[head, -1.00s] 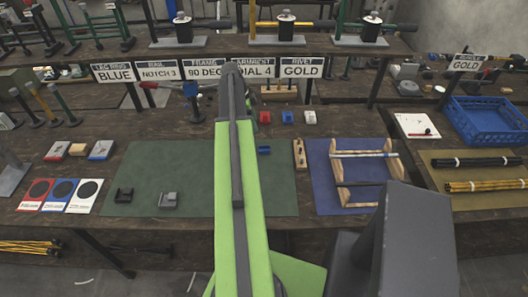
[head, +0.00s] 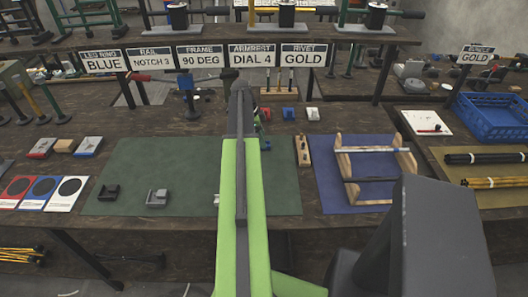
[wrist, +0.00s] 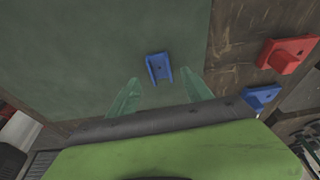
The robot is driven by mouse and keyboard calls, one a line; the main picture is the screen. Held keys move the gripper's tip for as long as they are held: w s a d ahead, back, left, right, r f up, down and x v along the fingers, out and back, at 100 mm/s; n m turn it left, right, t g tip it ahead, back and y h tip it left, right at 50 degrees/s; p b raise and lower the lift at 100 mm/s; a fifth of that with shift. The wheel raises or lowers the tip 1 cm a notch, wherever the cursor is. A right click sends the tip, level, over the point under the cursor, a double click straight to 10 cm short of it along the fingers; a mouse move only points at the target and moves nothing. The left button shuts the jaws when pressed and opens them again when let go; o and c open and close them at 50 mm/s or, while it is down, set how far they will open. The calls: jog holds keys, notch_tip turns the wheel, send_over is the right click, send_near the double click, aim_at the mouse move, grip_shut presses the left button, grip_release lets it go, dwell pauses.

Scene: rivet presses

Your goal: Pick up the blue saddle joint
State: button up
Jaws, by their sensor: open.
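A blue saddle joint (head: 265,144) lies on the green mat, just right of my arm in the head view. In the wrist view, this blue U-shaped joint (wrist: 158,67) lies on the mat with its channel facing my gripper. My gripper (wrist: 158,77) is open and empty, with one pale green finger to each side of the joint's near end. I cannot tell how high the fingers are above the mat. A second blue joint (head: 288,113) sits on the bare wood behind the mat; it also shows in the wrist view (wrist: 262,97). My arm hides the gripper in the head view.
A red joint (head: 265,115) and a white joint (head: 313,113) stand near the second blue one. Black (head: 108,192) and grey (head: 157,197) pieces lie on the mat's left. A wooden block (head: 303,150) and a wooden rack (head: 345,170) are to the right.

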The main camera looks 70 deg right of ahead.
jog(key=b+x, duration=0.1)
jog(key=x, duration=0.2)
jog(key=shift+w+f+b, duration=0.1)
jog(key=shift+b, duration=0.3)
jog(key=shift+c, duration=0.5)
grip_shut()
